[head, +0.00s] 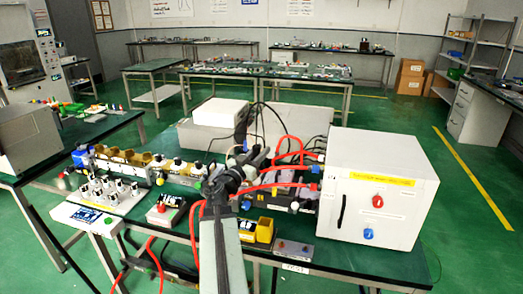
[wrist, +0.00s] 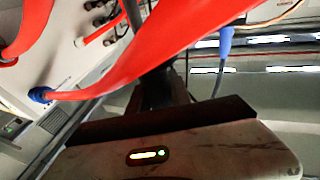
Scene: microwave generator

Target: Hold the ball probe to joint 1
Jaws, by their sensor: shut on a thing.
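My gripper (head: 247,160) is over the middle of the green-topped bench, among red tubes and black cables. In the wrist view the dark fingers (wrist: 158,88) are close together and partly hidden by a wide red tube. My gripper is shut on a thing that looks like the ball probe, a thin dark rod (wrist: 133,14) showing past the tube. Its ball tip is not clear. Blue-ended joints show at a red tube's end (wrist: 40,94) and on a cable at upper right (wrist: 226,44). I cannot tell which is joint 1, or whether the probe touches it.
A white generator box (head: 378,190) with red and blue knobs stands right of my arm. Yellow waveguide parts (head: 125,160) line the bench at left, with a small red-topped box (head: 165,210) near the front. Red tubes (head: 290,160) loop close around the gripper.

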